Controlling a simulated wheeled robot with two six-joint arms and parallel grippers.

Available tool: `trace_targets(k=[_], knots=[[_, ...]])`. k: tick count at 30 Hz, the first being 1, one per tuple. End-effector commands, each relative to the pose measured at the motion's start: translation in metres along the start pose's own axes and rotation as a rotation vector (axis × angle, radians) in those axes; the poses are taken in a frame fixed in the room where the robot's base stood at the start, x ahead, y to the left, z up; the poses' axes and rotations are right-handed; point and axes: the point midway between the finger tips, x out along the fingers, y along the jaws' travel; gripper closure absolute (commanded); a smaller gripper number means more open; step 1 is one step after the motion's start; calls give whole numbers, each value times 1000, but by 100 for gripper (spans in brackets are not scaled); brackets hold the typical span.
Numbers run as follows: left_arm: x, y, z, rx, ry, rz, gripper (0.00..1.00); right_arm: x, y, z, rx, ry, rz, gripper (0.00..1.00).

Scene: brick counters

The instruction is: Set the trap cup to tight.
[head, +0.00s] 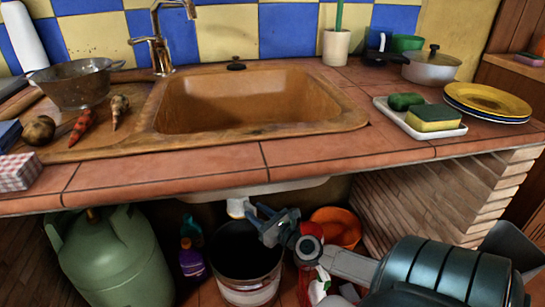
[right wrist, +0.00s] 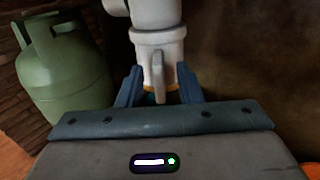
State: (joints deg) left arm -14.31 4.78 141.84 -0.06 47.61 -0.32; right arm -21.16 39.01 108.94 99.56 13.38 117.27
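The white trap cup (right wrist: 160,42) hangs on the white drain pipe under the sink, with a grey upright lug (right wrist: 158,72) on its front. In the head view the white drain fitting (head: 238,207) shows just under the sink, partly cut off by the counter and my gripper. My right gripper (head: 262,222) is to the right of that fitting. In the right wrist view its two fingers (right wrist: 160,86) are spread, one on each side of the cup's lower part and lug. I cannot tell whether they touch the cup. My left gripper is not in view.
An orange bowl (head: 342,222) lies behind my right arm. The counter edge (head: 200,177) and brick pillar (head: 440,195) bound the space.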

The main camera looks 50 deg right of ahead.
Motion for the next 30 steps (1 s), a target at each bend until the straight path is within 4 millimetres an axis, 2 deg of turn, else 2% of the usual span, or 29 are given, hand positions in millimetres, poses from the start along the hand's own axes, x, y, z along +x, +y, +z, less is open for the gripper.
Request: trace_targets(k=[9,15,21,30], knots=[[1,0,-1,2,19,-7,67,-55,1,-1,-4,5,4,67],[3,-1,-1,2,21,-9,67,-78,0,0,-2,3,3,67],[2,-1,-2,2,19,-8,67,-86,0,0,0,0,3,67],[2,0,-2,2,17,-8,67,-87,0,0,0,-1,2,67]])
